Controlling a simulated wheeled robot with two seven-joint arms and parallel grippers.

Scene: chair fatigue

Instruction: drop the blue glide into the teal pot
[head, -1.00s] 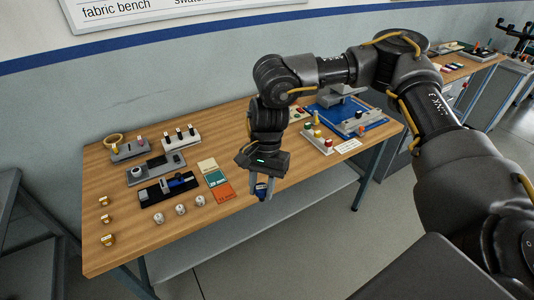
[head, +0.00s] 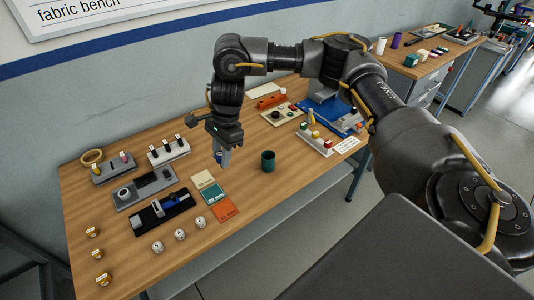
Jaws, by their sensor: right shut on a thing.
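My right gripper (head: 222,160) is shut on the blue glide (head: 219,156), a small blue piece partly hidden by the fingers. It points down above the wooden bench, behind the colour cards. The teal pot (head: 268,161), a small dark teal cup with an open top, stands upright on the bench to the right of the gripper. The gripper and the pot are apart. My left gripper is not in view.
Flat colour cards (head: 213,193) lie left of the pot. A black tray with a blue part (head: 163,211), grey holders (head: 145,189) and several white knobs (head: 180,235) stand further left. A button block (head: 314,141) and blue mat (head: 334,118) are at the right. Bare wood surrounds the pot.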

